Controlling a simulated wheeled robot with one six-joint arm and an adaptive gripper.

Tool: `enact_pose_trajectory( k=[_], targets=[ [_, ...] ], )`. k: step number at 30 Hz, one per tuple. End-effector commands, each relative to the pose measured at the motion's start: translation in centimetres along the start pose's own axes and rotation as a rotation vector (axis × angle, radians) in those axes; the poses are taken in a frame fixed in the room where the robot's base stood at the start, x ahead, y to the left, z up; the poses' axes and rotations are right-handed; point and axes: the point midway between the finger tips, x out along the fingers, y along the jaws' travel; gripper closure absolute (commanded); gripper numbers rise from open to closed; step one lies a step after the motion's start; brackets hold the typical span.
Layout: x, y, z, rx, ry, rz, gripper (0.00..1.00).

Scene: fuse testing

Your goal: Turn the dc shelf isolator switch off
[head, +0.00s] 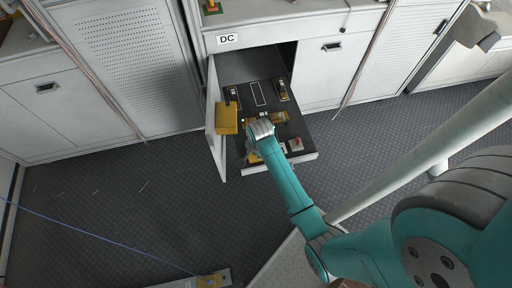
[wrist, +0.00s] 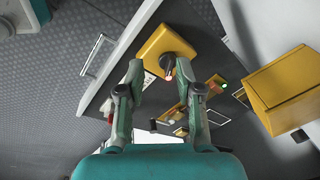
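A yellow switch box with a dark rotary knob (wrist: 168,62) shows in the wrist view, near the shelf's white edge; I take it to be the isolator switch. In the head view a yellow patch (head: 254,157) shows beside my gripper, partly hidden by it. My gripper (wrist: 160,74) is open, its two fingers apart with the knob between and just beyond their tips. Contact with the knob cannot be told. In the head view my gripper (head: 259,141) is over the front part of the pulled-out dark shelf (head: 239,152).
A larger yellow box (head: 227,118) stands at the shelf's left side, also in the wrist view (wrist: 285,90). An open white door (head: 214,135) is left of the shelf. A red-topped part (head: 296,143) sits at the front right. The DC label (head: 227,39) is above.

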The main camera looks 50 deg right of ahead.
Motion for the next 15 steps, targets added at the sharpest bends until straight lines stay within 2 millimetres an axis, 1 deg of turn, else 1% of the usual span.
enact_pose_trajectory(
  k=[1,3,6,11,15],
  targets=[
    [-0.6,-1.1,-1.4,0.044,-0.012,0.026,0.65],
    [-1.2,-1.9,-2.7,0.1,-0.032,0.067,0.65],
    [-2.1,-2.7,-4.1,0.16,-0.053,0.114,0.65],
    [-3.0,-3.3,-5.3,0.212,-0.07,0.154,0.65],
    [-2.4,-3.2,-5.4,0.222,-0.074,0.164,0.65]
  ],
)
